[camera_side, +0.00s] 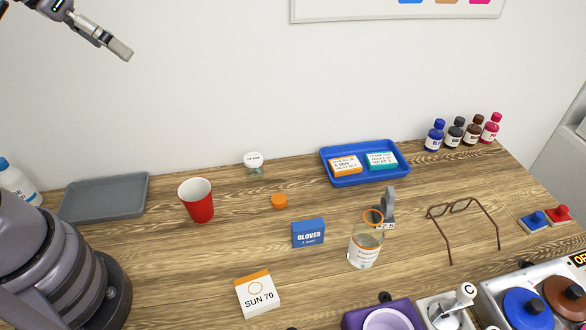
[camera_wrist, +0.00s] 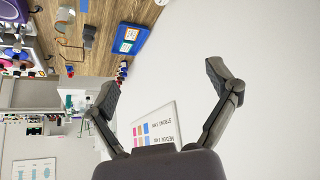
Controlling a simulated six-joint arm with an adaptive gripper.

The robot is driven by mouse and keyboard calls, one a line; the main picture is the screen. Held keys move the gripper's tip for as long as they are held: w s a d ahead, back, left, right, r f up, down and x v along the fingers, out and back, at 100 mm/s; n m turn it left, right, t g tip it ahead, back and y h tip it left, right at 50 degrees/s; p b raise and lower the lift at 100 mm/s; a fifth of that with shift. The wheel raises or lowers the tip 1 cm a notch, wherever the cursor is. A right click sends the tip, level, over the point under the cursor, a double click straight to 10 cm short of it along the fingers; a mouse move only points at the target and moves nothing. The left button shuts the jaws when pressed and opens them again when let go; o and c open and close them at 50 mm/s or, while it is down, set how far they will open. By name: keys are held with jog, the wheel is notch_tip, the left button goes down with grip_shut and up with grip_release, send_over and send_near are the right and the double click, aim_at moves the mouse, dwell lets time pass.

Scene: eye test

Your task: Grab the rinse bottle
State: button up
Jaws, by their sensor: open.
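A white bottle (camera_side: 20,186) with a blue cap stands at the far left of the table in the side view. It is cut by the frame's edge and partly hidden behind my arm; I cannot read its label, but it looks most like a rinse bottle. My gripper (camera_side: 121,49) is high at the upper left, well above the table and apart from everything. In the wrist view my gripper (camera_wrist: 162,86) has its two fingers wide apart, with only wall between them. The white bottle does not show in the wrist view.
A grey tray (camera_side: 104,199) lies beside the white bottle, then a red cup (camera_side: 197,205). Further right are a blue gloves box (camera_side: 308,233), a labelled jar (camera_side: 364,250), a blue tray (camera_side: 333,178), glasses (camera_side: 463,206) and several small dark-capped bottles (camera_side: 456,135).

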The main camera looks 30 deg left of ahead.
jog(key=w+d+f+m+t+h, duration=0.2)
jog(key=w+d+f+m+h, duration=0.1)
jog(key=w+d+f, duration=1.2)
jog(key=m+h, duration=0.2)
send_near(354, 242)
jog(key=w+a+r, duration=0.4)
jog(key=w+r, duration=0.1)
jog(key=w, duration=0.1)
jog(key=s+d+f+m+t+h, duration=0.1)
jog(key=s+d+f+h, duration=0.1)
jog(key=s+f, duration=0.15)
jog(key=s+d+f+m+h, duration=0.1)
jog(key=s+d+f, duration=0.1)
jog(key=f, duration=0.2)
jog(key=x, duration=0.7)
jog(key=shift+w+f, duration=0.25)
jog(key=shift+w, duration=0.25)
jog(key=shift+w+x, duration=0.3)
jog(key=shift+x, duration=2.4)
jog(key=shift+a+r, duration=0.2)
jog(key=shift+r, duration=0.05)
jog(key=c, duration=1.2)
jog(key=shift+c, duration=0.2)
jog(key=shift+r, duration=0.1)
